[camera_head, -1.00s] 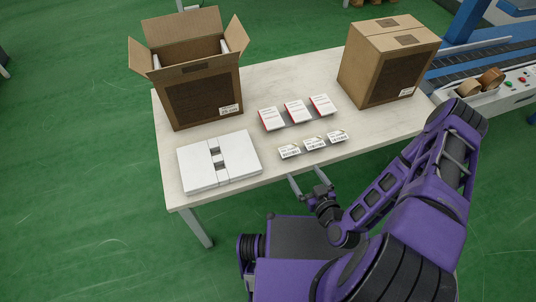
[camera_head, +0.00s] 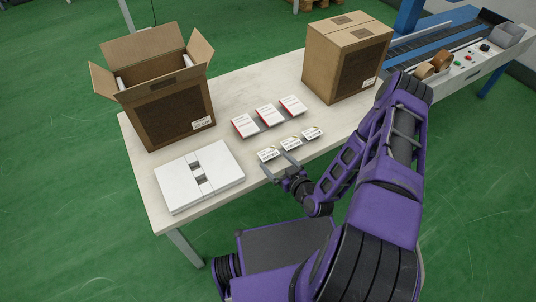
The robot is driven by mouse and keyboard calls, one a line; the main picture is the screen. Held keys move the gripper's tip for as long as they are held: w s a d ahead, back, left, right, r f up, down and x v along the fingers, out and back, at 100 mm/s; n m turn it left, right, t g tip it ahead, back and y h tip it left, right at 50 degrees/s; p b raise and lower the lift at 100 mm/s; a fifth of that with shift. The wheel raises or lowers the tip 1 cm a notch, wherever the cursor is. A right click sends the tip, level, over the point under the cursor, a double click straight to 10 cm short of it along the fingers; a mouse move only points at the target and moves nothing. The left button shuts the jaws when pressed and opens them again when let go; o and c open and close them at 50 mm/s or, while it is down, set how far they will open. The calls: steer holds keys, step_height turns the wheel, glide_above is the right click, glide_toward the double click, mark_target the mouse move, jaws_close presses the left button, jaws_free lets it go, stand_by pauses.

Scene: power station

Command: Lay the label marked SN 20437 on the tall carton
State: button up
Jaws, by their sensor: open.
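Three small white labels lie in a row near the table's front edge: a left one (camera_head: 268,154), a middle one (camera_head: 291,143) and a right one (camera_head: 313,132). Their print is too small to read, so I cannot tell which is SN 20437. My gripper (camera_head: 276,163) is open and empty, its fingers pointing at the left label from the front edge; I cannot tell if they touch it. A closed brown carton (camera_head: 338,75) stands at the back right, and a carton with open flaps (camera_head: 172,112) stands at the left. Each has a white label low on its front.
Three red-and-white boxes (camera_head: 268,115) lie behind the labels. A white flat pack (camera_head: 222,166) lies on the table (camera_head: 150,195) at front left. A conveyor (camera_head: 445,40) with tape rolls (camera_head: 425,69) stands at right. Bare tabletop lies between the cartons.

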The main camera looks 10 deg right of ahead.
steer(key=b+x, duration=0.1)
steer(key=x, duration=0.8)
steer(key=shift+w+d+r, duration=0.1)
steer(key=shift+r, duration=0.1)
steer(key=shift+c, duration=0.2)
steer(key=c, duration=1.1)
step_height(320, 180, up, 10)
steer(key=p, duration=0.2)
step_height(320, 180, up, 22)
steer(key=m+h+p, duration=0.4)
steer(key=h+p, duration=0.1)
glide_above(268, 152)
steer(key=shift+t, duration=0.4)
steer(key=shift+s+d+f, duration=0.1)
steer(key=shift+s+f, duration=0.1)
steer(key=shift+f, duration=0.55)
steer(key=shift+s+d+f, duration=0.1)
steer(key=shift+s+f, duration=0.05)
steer(key=shift+f, duration=0.6)
steer(key=shift+s+d+f, duration=0.1)
steer(key=shift+s+f, duration=0.1)
steer(key=shift+f, duration=0.5)
